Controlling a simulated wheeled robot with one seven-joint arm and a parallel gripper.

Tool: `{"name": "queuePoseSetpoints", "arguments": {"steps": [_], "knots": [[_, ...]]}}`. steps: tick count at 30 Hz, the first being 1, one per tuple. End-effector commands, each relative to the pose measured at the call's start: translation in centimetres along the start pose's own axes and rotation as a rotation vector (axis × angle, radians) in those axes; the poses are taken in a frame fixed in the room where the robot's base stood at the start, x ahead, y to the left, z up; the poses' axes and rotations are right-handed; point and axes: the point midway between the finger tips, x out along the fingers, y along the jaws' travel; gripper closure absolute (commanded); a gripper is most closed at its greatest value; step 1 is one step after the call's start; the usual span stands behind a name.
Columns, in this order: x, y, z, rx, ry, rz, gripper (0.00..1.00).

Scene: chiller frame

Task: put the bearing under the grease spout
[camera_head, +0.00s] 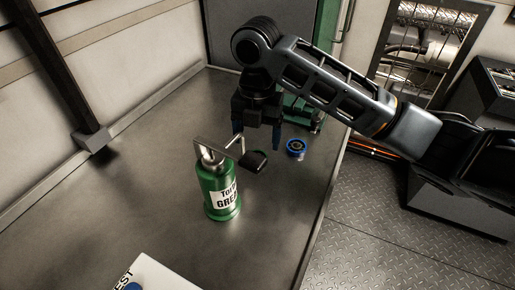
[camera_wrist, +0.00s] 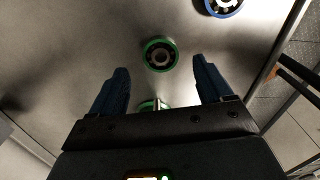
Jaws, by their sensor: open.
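The green grease bottle (camera_head: 222,195) stands upright on the metal table in the head view. My gripper (camera_head: 257,143) is open and empty, pointing down, behind and to the right of the bottle top. In the wrist view a green-ringed bearing (camera_wrist: 160,54) lies on the table ahead of my open fingers (camera_wrist: 163,85), not between them. A blue-ringed bearing (camera_head: 295,148) lies to the right of my gripper; it also shows cut off at the wrist view's top edge (camera_wrist: 223,6).
Another green part (camera_wrist: 155,104) shows partly behind my gripper body; I cannot tell what it is. Green equipment (camera_head: 300,112) stands at the back. A white panel (camera_head: 155,275) is at the front. The table's right edge is near the blue bearing. The left tabletop is mostly clear.

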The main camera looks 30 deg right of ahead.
Motion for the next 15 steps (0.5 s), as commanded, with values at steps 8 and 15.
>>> {"name": "queuePoseSetpoints", "arguments": {"steps": [8,15], "knots": [[-5.4,0.0,0.1,-0.001,-0.004,-0.001,0.21],[-7.0,0.0,0.0,0.001,-0.001,0.000,0.21]]}}
